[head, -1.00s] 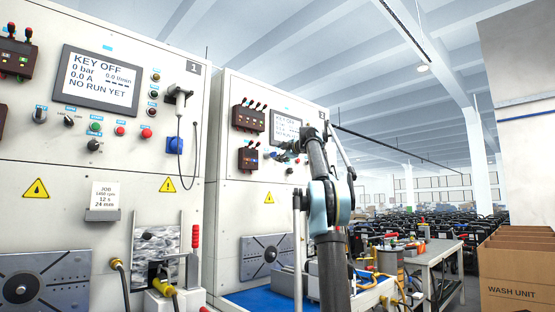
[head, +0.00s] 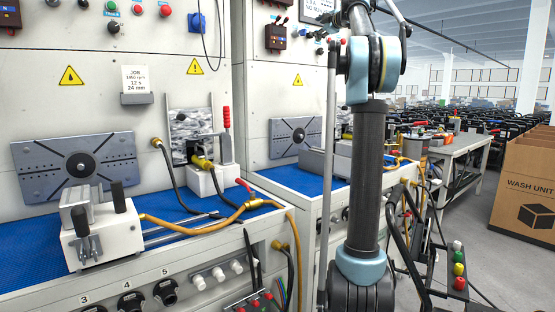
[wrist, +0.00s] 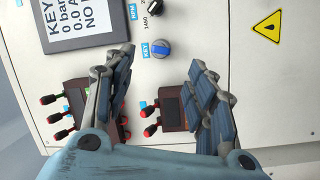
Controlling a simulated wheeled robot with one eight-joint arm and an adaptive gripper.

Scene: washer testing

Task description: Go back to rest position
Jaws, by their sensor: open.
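My gripper (wrist: 160,68) shows in the wrist view with its two fingers spread apart and nothing between them. It points at a white machine front (wrist: 220,50) with a blue key knob (wrist: 160,48) just past the space between the fingertips. I cannot tell the exact gap to the panel. In the head view my raised arm stands right of centre before the second machine, and the gripper itself cannot be made out at the top edge.
In the wrist view, dark boxes with red-tipped toggles (wrist: 173,107) and a screen (wrist: 78,22) are close by. The head view shows a clamp fixture (head: 100,235), a yellow hose (head: 190,228), a cart (head: 470,150) and a cardboard box (head: 525,185). Floor is clear between cart and box.

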